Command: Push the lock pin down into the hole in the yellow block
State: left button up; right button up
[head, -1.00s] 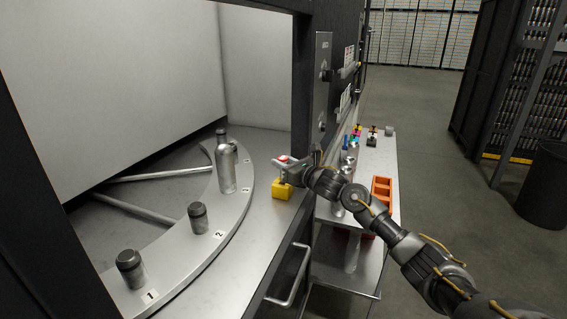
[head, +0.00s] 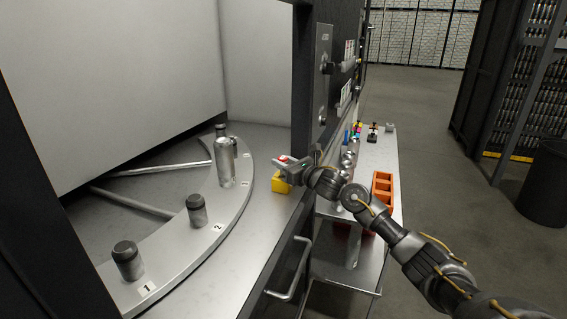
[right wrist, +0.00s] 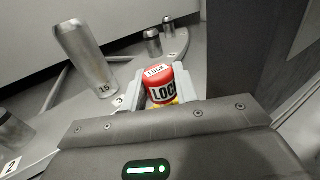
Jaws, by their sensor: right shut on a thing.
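The yellow block (head: 282,184) sits on the metal ledge beside the curved turntable in the head view. The red-topped lock pin (head: 284,158) shows above it. In the right wrist view the pin (right wrist: 160,84) is a red cylinder with a "LOCK" label, between the two fingers of my right gripper (right wrist: 157,86). My right gripper (head: 282,163) is shut on the pin, just above the block. A bit of yellow (right wrist: 165,103) shows under the pin. The gripper hides the hole and the pin's lower end. My left gripper is out of view.
A tall silver bottle (head: 225,163) stands on the turntable (head: 222,207) left of the block. Shorter dark-capped holders stand at numbered spots. The machine's door post (head: 302,90) rises behind. A cart with orange bins (head: 382,187) stands to the right.

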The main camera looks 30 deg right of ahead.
jog(key=shift+f+b, duration=1.1)
jog(key=shift+f, duration=0.05)
jog(key=o, duration=1.1)
jog(key=shift+c, duration=0.2)
jog(key=b+v, duration=0.3)
jog(key=v, duration=0.6)
jog(key=shift+s+d+f, duration=0.15)
jog(key=shift+s, duration=0.05)
jog(key=shift+s+d+b, duration=0.15)
jog(key=shift+s+b, duration=0.2)
jog(key=shift+s, duration=0.35)
